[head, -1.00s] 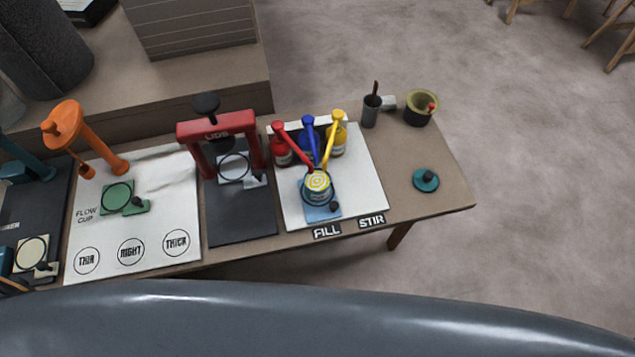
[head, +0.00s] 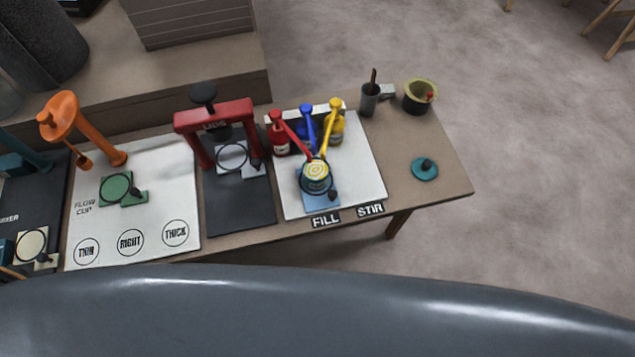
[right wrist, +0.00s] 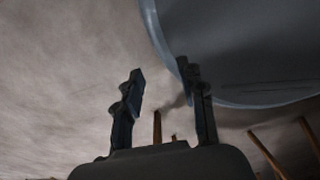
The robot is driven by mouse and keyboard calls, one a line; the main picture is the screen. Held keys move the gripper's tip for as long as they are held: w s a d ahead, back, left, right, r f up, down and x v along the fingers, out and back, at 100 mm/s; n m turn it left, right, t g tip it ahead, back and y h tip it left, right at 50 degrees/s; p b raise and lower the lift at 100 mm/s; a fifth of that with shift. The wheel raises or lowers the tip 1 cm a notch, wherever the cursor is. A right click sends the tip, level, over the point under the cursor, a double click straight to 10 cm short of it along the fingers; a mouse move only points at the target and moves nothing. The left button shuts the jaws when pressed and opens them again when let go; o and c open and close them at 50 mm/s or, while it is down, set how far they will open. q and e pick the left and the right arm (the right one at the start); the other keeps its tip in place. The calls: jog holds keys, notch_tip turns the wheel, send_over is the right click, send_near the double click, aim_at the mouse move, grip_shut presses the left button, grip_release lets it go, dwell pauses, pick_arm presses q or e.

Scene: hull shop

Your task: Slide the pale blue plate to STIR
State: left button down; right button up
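The pale blue plate (head: 321,202) lies on the right-hand white board, by the FILL label (head: 325,220). It has a dark knob (head: 333,195) at its front right corner. A blue-grey can (head: 316,187) with yellow and white swirls on top stands on the plate, under the red and yellow spouts. The STIR label (head: 370,210) is to the right of FILL on the table's front edge. My right gripper (right wrist: 160,76) shows in the right wrist view with its fingers apart and nothing between them, away from the plate. My left gripper is in neither view.
Red (head: 279,142), blue and yellow (head: 336,130) dispensers stand behind the can. The red LIDS press (head: 213,115) stands to the left. The board above STIR is clear. A teal disc with a knob (head: 425,168) lies at the right. A large grey curved hull (head: 300,310) fills the foreground.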

jog(key=shift+o, duration=0.5)
jog(key=w+a+r+t+p, duration=0.15)
jog(key=w+r, duration=0.45)
jog(key=w, duration=0.6)
jog(key=n+y+p, duration=0.4)
jog(key=n+p, duration=0.1)
jog(key=n, duration=0.2)
send_near(333, 193)
jog(key=d+f, duration=0.6)
jog(key=shift+s+d+f, duration=0.2)
jog(key=shift+d+f, duration=0.15)
jog(key=w+a+r+n+g, duration=0.2)
jog(key=a+r+n, duration=0.2)
jog(key=r+n, duration=0.55)
jog(key=shift+m, duration=0.85)
jog(key=x, duration=0.4)
jog(key=a+x, duration=0.1)
jog(key=x, duration=0.7)
jog(key=shift+s+a+r+p, duration=0.1)
jog(key=shift+a+r+p, duration=0.15)
jog(key=shift+p, duration=0.05)
jog(key=shift+c, duration=0.5)
